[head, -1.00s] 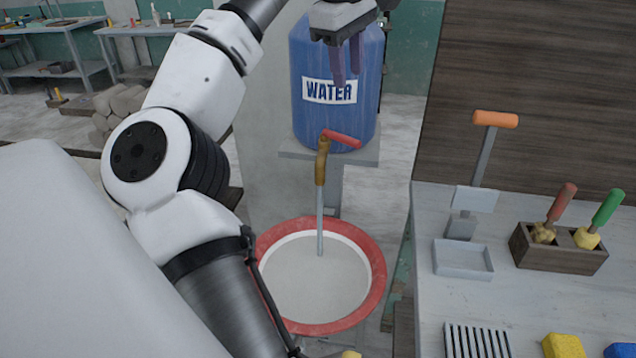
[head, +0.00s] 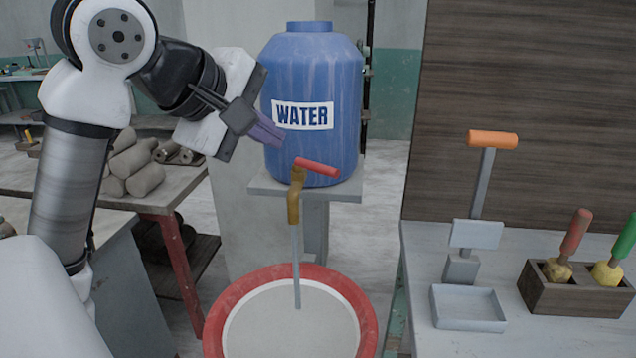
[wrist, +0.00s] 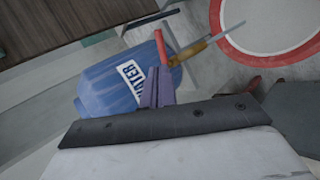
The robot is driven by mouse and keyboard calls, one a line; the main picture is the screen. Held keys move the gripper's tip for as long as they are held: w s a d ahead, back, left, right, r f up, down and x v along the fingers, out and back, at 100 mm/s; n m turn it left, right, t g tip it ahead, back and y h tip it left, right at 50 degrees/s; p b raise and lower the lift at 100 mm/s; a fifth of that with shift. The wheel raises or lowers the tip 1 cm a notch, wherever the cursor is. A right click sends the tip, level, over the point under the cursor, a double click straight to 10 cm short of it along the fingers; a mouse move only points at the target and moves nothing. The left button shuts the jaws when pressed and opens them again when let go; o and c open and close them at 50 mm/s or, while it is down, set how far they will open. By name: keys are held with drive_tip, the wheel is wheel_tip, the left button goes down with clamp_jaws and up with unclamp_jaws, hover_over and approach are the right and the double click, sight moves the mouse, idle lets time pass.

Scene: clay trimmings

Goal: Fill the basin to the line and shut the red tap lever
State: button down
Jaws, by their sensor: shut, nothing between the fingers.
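The red tap lever (head: 318,167) sits atop the brass tap (head: 295,200) and points right. A grey-blue stream (head: 296,265) runs from the spout into the basin (head: 362,315). The basin has a red rim and a pale inner band around a grey surface; I cannot make out a separate fill line. My gripper (head: 272,136) is shut and empty, left of the lever and in front of the blue water tank (head: 335,75). The wrist view shows the purple fingers (wrist: 158,78) together near the red lever (wrist: 161,46), apparently not gripping it.
The tank stands on a grey shelf (head: 340,190). At right, a bench holds an orange-handled tool (head: 487,180), a shallow grey tray (head: 468,322) and a wooden box (head: 570,300) with handled tools. Clay rolls (head: 135,170) lie on a table at left.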

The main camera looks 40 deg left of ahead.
sight(326, 168)
drive_tip(key=shift+t, duration=0.5)
drive_tip(key=p+x, duration=0.1)
drive_tip(key=x, duration=0.3)
drive_tip(key=f+x, duration=0.1)
drive_tip(key=x, duration=0.3)
drive_tip(key=s+p+x, duration=0.1)
drive_tip(key=x, duration=0.3)
drive_tip(key=shift+w+a+f+p, duration=0.15)
drive_tip(key=shift+w+f+p, duration=0.1)
drive_tip(key=shift+p, duration=0.1)
drive_tip(key=shift+w+f+n+y+b, duration=0.1)
drive_tip(key=shift+w+n+y+b, duration=0.2)
drive_tip(key=shift+n+y+b, duration=0.6)
drive_tip(key=b, duration=0.1)
drive_tip(key=w+n+y+b, duration=0.1)
drive_tip(key=b, duration=0.1)
drive_tip(key=shift+w+d+g, duration=0.1)
drive_tip(key=shift+d+g, duration=0.2)
drive_tip(key=shift+w+b, duration=0.65)
drive_tip(key=shift+b, duration=0.3)
